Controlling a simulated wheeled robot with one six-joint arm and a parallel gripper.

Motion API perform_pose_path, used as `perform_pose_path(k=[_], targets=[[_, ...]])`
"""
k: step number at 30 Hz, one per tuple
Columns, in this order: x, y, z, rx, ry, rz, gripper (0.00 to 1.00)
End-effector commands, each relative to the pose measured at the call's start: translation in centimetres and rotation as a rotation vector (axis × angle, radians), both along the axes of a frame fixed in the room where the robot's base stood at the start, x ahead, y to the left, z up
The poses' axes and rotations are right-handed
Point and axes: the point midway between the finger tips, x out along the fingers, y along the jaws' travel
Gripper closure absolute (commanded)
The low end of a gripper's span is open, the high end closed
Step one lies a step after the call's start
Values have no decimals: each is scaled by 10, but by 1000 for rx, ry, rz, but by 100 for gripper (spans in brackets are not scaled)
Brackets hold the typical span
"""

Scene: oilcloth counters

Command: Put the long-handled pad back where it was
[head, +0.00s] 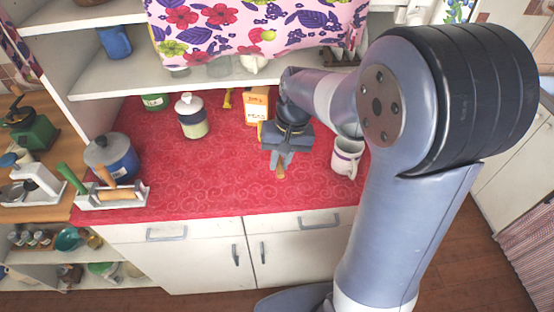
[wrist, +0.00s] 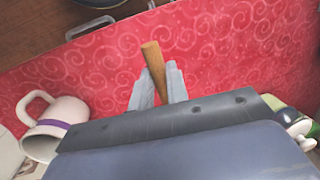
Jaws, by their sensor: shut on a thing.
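My gripper (head: 279,160) is over the red counter, its jaws pointing down. It is shut on a wooden handle (head: 281,174), which I take to be the long-handled pad's. In the wrist view the wooden handle (wrist: 152,60) sticks out between the two grey fingertips (wrist: 160,88), tilted slightly. The pad end is not visible; my gripper body hides that side. I cannot tell whether the handle touches the counter. A white holder (head: 135,201) at the counter's left end carries a green handle (head: 73,182) and a wooden-handled tool (head: 116,193).
A white mug with a purple band (head: 346,157) stands close right of my gripper. An orange-and-white box (head: 256,105) stands behind it. A white-lidded jar (head: 192,117) and a blue lidded pot (head: 112,157) stand leftward. The red cloth (head: 200,180) between gripper and holder is clear. A shelf overhangs the back.

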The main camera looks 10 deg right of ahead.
Motion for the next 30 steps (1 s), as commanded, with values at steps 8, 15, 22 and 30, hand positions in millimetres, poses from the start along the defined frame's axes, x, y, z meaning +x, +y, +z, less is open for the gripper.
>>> perform_pose_path(k=[8, 15, 22, 30], targets=[[0, 0, -35, 1, 2, -1, 100], [0, 0, -66, 0, 2, -1, 100], [0, 0, -69, 0, -2, 0, 100], [0, 0, -71, 0, -1, 0, 77]])
